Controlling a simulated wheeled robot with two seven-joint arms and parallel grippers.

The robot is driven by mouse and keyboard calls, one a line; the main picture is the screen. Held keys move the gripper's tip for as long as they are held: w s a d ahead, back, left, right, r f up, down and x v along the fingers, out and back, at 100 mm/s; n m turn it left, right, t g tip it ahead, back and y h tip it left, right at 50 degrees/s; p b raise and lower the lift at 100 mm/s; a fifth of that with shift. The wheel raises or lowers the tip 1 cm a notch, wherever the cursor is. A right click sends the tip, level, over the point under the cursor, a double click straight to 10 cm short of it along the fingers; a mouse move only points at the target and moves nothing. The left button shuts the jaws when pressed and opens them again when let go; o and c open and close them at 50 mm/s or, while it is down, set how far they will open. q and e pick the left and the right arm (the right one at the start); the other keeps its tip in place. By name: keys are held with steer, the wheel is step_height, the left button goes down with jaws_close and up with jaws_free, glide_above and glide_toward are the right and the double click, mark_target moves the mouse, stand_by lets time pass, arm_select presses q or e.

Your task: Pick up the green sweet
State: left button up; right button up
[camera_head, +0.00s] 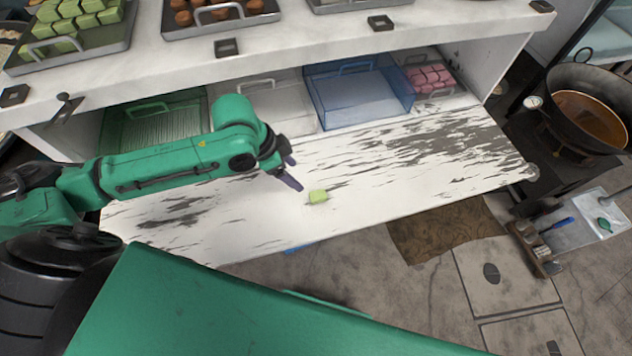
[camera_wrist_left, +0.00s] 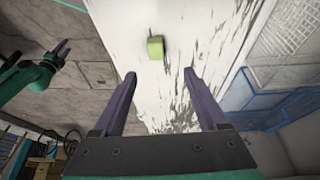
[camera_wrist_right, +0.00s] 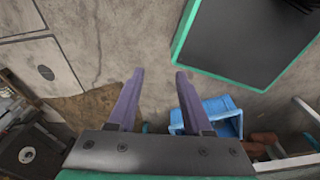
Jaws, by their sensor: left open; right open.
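The green sweet (camera_head: 318,196) is a small light-green block lying on the worn white lower tabletop (camera_head: 400,165). My left gripper (camera_head: 296,172) is open and empty, just left of and above the sweet in the head view. In the left wrist view the sweet (camera_wrist_left: 155,47) lies beyond the open fingertips (camera_wrist_left: 160,75), roughly centred between them and not touched. My right gripper (camera_wrist_right: 158,72) is open and empty over the floor in the right wrist view. It does not show in the head view.
On the upper shelf stand a tray of green sweets (camera_head: 118,47) and a tray of brown sweets (camera_head: 243,24). Below are a green bin (camera_head: 112,125), a clear bin (camera_head: 315,124), a blue bin (camera_head: 408,105) and pink sweets (camera_head: 428,78). A large pan (camera_head: 622,90) stands right. The tabletop around the sweet is clear.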

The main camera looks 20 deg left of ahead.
arm_select(q)
glide_above(318, 194)
steer(key=s+a, duration=0.2)
step_height(318, 194, down, 7)
steer(key=shift+a+r, duration=0.1)
steer(key=shift+r, duration=0.1)
steer(key=p+x, duration=0.1)
steer(key=x, duration=0.4)
steer(key=shift+w+f, duration=0.2)
steer(key=shift+w, duration=0.05)
steer(key=shift+f, duration=0.2)
steer(key=shift+c, duration=0.3)
arm_select(e)
steer(key=shift+s+d+r, duration=0.35)
steer(key=shift+s+r, duration=0.3)
steer(key=shift+s, duration=0.05)
arm_select(q)
steer(key=c, duration=1)
jaws_close()
arm_select(e)
steer(key=shift+a, duration=0.15)
arm_select(q)
steer(key=shift+r, duration=0.1)
